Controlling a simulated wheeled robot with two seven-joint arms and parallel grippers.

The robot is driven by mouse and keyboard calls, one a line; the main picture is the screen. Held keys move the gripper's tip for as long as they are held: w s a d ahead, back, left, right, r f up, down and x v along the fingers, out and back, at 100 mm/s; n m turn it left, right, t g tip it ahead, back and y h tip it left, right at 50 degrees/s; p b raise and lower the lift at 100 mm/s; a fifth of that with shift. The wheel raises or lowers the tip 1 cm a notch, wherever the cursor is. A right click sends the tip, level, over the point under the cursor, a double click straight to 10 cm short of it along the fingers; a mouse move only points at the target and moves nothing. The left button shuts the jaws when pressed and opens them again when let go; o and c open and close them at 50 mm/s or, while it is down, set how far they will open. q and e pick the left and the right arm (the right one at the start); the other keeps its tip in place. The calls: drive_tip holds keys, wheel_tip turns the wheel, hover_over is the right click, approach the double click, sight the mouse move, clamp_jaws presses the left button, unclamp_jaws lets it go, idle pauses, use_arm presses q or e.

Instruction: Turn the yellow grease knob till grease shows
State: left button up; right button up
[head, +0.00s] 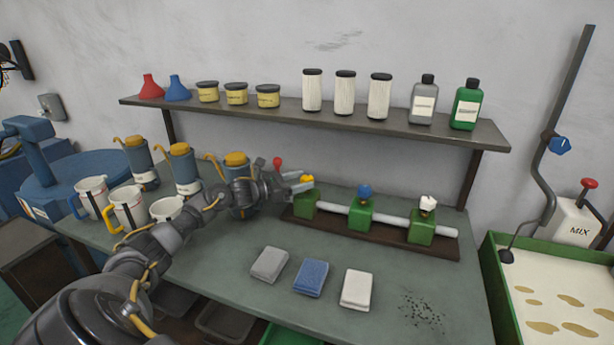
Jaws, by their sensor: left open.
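The yellow grease knob (308,179) sits on top of the leftmost green block (306,204) of a grey pipe on a brown base. My left gripper (304,183) reaches in from the left at the knob's height. Its fingers are open, with the tips right at the knob's left side; whether they touch it I cannot tell. A blue knob (365,191) and a white knob (428,202) top the other two green blocks. No grease shows on the pipe or base. My right gripper is out of view.
A red-tipped lever (277,162) stands just behind my left gripper. Mugs (129,208) and blue grease cans (185,168) crowd the bench at left. Three folded cloths (311,278) lie in front. A shelf (330,117) with bottles and tubs runs above. A green-rimmed tank (497,290) stands right.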

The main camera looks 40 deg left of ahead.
use_arm(q)
drive_tip(key=shift+x, duration=1.25)
drive_tip(key=shift+c, duration=0.3)
drive_tip(key=c, duration=0.9)
drive_tip(key=shift+f, duration=0.1)
